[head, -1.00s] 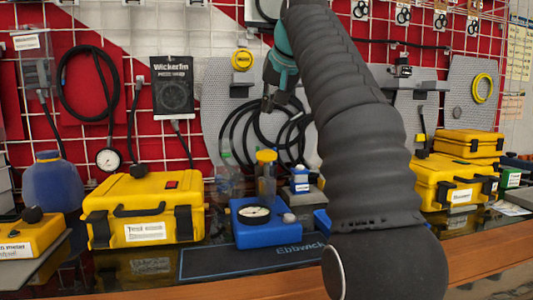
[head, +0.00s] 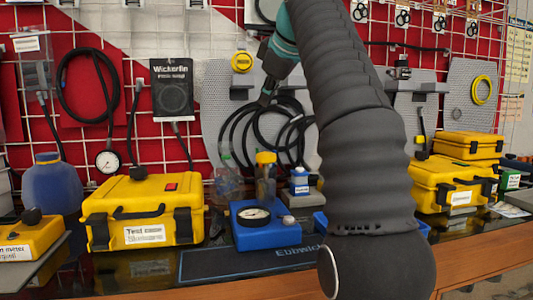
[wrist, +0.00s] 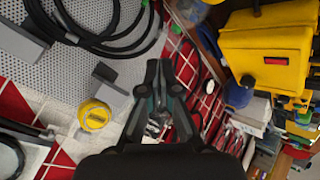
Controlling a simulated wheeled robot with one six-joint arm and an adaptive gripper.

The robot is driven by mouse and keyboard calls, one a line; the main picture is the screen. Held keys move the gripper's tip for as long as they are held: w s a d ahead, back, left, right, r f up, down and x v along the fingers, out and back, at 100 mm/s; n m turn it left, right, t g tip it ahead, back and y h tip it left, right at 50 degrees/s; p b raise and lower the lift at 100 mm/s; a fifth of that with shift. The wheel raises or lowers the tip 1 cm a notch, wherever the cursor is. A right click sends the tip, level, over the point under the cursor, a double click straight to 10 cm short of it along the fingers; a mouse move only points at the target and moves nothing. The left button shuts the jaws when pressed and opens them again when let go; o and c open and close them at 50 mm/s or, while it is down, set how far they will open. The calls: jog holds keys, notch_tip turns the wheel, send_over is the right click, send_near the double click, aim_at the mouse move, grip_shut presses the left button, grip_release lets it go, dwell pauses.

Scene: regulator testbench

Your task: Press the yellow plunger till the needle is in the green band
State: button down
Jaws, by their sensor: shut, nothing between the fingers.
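A blue test block (head: 264,237) stands on the bench and carries a round white-faced gauge (head: 253,215). The gauge's needle and green band are too small to read. A yellow-topped plunger (head: 266,158) stands upright behind the gauge on a clear or amber column. My gripper (head: 265,100) is above the plunger, clearly apart from it, with its fingers pointing down. In the wrist view my gripper (wrist: 160,65) is shut and empty. I cannot pick out the plunger in the wrist view.
A yellow case (head: 143,212) stands left of the block, and another yellow case (head: 452,183) at right. A small blue-and-white bottle (head: 300,181) stands close to the plunger. Black hoses (head: 236,135) hang on the panel behind. A dark mat (head: 215,264) lies in front.

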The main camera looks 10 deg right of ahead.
aim_at(267, 153)
jog(key=shift+f, duration=0.1)
dwell(0.3)
jog(key=shift+f, duration=1.55)
jog(key=shift+f+b, duration=1.6)
jog(key=shift+f, duration=1.15)
jog(key=shift+f, duration=0.45)
jog(key=shift+f+b, duration=1.45)
jog(key=shift+f, duration=0.15)
jog(key=shift+r, duration=0.1)
jog(key=shift+r+p, duration=1.95)
jog(key=shift+p, duration=0.25)
